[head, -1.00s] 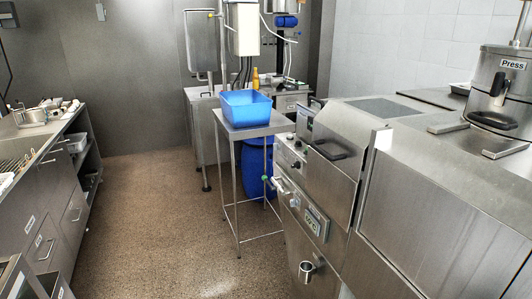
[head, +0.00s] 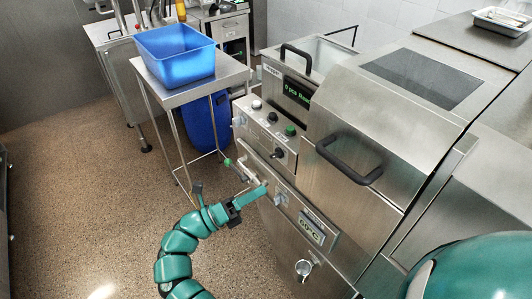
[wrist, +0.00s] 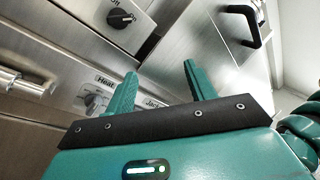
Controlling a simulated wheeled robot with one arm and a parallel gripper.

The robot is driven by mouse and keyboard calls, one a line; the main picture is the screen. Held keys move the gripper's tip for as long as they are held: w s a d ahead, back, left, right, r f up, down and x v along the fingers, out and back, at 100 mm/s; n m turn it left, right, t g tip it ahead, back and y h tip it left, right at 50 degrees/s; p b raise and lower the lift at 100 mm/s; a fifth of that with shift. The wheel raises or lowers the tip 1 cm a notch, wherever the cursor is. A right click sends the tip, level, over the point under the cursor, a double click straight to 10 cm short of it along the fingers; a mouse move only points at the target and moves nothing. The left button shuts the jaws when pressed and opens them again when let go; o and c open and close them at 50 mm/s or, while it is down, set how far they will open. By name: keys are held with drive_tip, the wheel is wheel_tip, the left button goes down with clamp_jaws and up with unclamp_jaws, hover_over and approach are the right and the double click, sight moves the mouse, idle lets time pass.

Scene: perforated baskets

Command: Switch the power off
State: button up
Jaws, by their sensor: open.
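A black rotary switch (head: 278,153) sits on the upper control panel of the steel machine (head: 340,130). In the wrist view the black rotary switch (wrist: 121,18) is beyond the left finger, with small lettering around it that I cannot read surely. My gripper (head: 262,191) is in front of the lower panel, below the switch and apart from it. In the wrist view my gripper (wrist: 158,70) has its two green fingers spread with nothing between them. The left finger covers part of the panel between the labels "Heat" and "Jack...".
Other buttons, including a green one (head: 290,131), sit near the switch. A lid handle (head: 348,160) and a spout (head: 303,268) stick out of the machine. A blue tub (head: 175,52) stands on a steel table (head: 205,86) at the left. The floor (head: 75,180) at left is clear.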

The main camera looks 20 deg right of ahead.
drive_tip(key=w+a+r+t+y, duration=0.2)
drive_tip(key=a+r+t+y, duration=0.15)
drive_tip(key=a, duration=0.65)
drive_tip(key=p, duration=0.7)
approach(271, 155)
drive_tip(key=shift+n+y, duration=0.35)
drive_tip(key=shift+n, duration=0.05)
drive_tip(key=x, duration=0.4)
drive_tip(key=r+x, duration=0.1)
drive_tip(key=x, duration=0.2)
drive_tip(key=shift+s, duration=0.15)
drive_tip(key=shift+w+d+f, duration=0.2)
drive_tip(key=shift+w+d, duration=0.05)
drive_tip(key=shift+d, duration=0.45)
drive_tip(key=shift+c, duration=0.2)
drive_tip(key=c, duration=0.9)
